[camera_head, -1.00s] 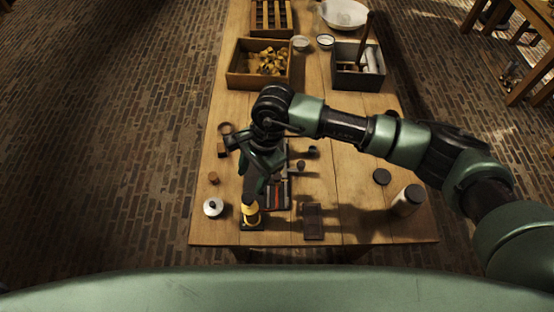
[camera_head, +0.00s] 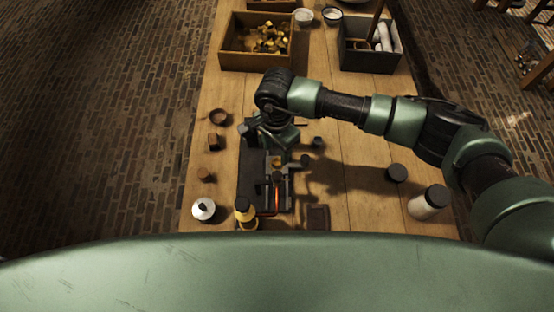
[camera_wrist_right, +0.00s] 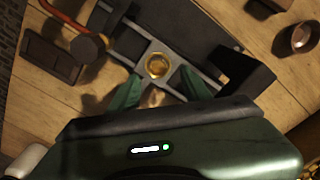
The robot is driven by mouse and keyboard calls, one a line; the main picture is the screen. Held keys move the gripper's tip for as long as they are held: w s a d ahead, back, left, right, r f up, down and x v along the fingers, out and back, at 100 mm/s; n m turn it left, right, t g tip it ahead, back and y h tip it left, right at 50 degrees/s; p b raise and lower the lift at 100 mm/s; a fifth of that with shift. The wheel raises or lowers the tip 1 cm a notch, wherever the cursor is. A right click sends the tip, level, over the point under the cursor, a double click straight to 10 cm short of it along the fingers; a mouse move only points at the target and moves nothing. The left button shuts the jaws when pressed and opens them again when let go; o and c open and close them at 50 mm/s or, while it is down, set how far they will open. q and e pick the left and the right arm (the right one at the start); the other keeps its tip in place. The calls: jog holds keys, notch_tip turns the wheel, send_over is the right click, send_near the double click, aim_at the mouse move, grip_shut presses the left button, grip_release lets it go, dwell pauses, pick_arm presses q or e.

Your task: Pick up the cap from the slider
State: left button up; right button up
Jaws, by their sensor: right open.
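The brass-coloured round cap (camera_wrist_right: 157,66) sits on the slider (camera_wrist_right: 136,44), a grey cross-shaped metal piece on the dark fixture. The cap also shows small in the head view (camera_head: 277,161). My right gripper (camera_wrist_right: 158,88) is open and empty in the right wrist view, its green fingers apart on either side of the near edge of the cap. In the head view the right gripper (camera_head: 277,143) is over the far part of the dark fixture (camera_head: 252,180), partly hidden by its own wrist. My left gripper is not in view.
A white bottle with a dark lid (camera_head: 428,203) stands at the right. A wooden box of brass pieces (camera_head: 232,58) and a grey box (camera_head: 348,58) are farther back.

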aim_at(276, 164)
jog(key=f+p, duration=0.2)
jog(key=f, duration=0.1)
jog(key=shift+s+f, duration=0.3)
jog(key=shift+s, duration=0.05)
jog(key=shift+w+f, duration=0.15)
jog(key=shift+f, duration=0.5)
grip_shut()
jog(key=shift+r, duration=0.2)
